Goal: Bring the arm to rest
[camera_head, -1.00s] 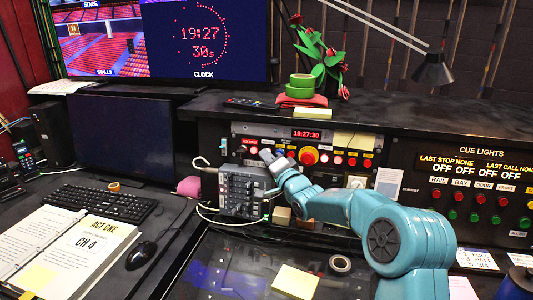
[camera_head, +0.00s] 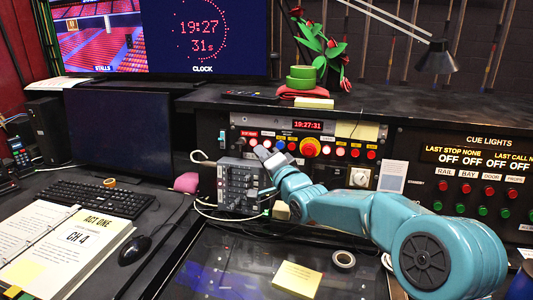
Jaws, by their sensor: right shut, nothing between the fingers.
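My right arm (camera_head: 360,215) is teal and comes in from the lower right, reaching left toward the back control panel. Its gripper (camera_head: 263,153) is small and grey at the end of the arm, shut and empty. It is in front of the panel's row of buttons, beside a white button (camera_head: 266,143) and above the right edge of a grey mixer box (camera_head: 238,183). I cannot tell whether the fingertips touch the panel. My left gripper is not in view.
A cue lights panel (camera_head: 480,175) with red and green buttons is at right. A desk lamp (camera_head: 436,60) and red flowers (camera_head: 325,45) are on the upper ledge. A yellow note (camera_head: 298,278) and a tape roll (camera_head: 343,260) lie on the dark desk. A keyboard (camera_head: 98,199) and binder are left.

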